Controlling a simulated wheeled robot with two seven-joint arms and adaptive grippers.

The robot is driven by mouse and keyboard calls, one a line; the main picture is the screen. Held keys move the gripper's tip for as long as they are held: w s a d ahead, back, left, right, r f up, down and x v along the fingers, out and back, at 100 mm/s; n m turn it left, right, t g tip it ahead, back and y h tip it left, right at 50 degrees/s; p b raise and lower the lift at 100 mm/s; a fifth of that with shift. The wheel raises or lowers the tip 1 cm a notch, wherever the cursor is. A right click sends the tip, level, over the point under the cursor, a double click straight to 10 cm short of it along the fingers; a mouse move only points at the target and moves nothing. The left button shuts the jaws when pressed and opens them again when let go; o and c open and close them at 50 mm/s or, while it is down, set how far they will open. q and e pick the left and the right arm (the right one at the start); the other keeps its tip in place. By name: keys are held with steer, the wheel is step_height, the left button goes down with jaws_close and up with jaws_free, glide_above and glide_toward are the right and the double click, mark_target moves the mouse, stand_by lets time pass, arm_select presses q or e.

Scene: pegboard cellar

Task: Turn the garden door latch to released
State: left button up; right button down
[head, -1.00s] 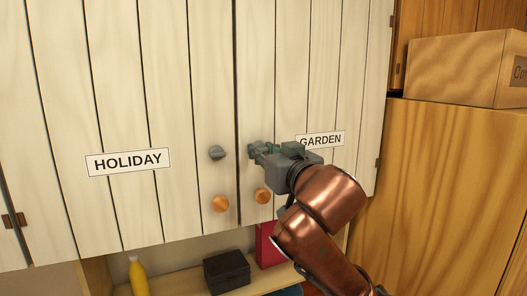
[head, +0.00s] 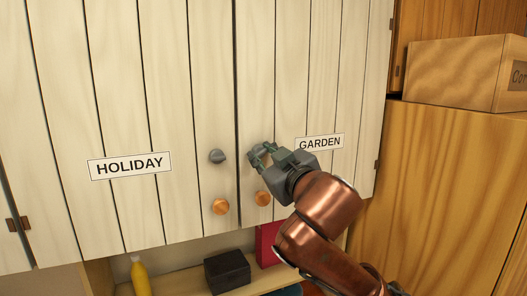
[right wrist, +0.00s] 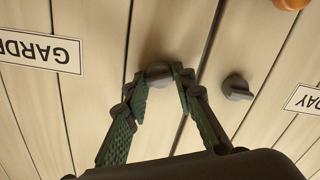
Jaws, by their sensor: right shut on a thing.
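The white cabinet's garden door (head: 340,90) is shut and carries the GARDEN label (head: 320,142). Its grey latch (head: 257,151) sits left of the label, near the middle seam. My right gripper (head: 262,158) is at this latch. In the right wrist view, the two green fingers of the gripper (right wrist: 160,92) stand on either side of the grey latch (right wrist: 158,72) and are shut on it. The fingers partly hide the latch in the head view, so its exact angle is hard to tell. My left gripper is not in view.
The holiday door (head: 100,80) has its own grey latch (head: 217,156) close by on the left. Orange knobs (head: 220,206) sit below the latches. An open shelf below holds a yellow bottle (head: 140,277) and a black box (head: 227,271). A wooden box (head: 460,72) stands at right.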

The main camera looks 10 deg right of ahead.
steer(key=n+p, duration=0.1)
steer(key=n, duration=0.2)
steer(key=shift+r+n, duration=0.1)
steer(key=shift+n, duration=0.3)
steer(key=n+p, duration=0.2)
steer(key=n, duration=0.1)
steer(key=shift+n, duration=0.3)
steer(key=n+p, duration=0.2)
steer(key=n, duration=0.3)
steer(key=shift+n+p, duration=0.3)
steer(key=c, duration=1.6)
jaws_free()
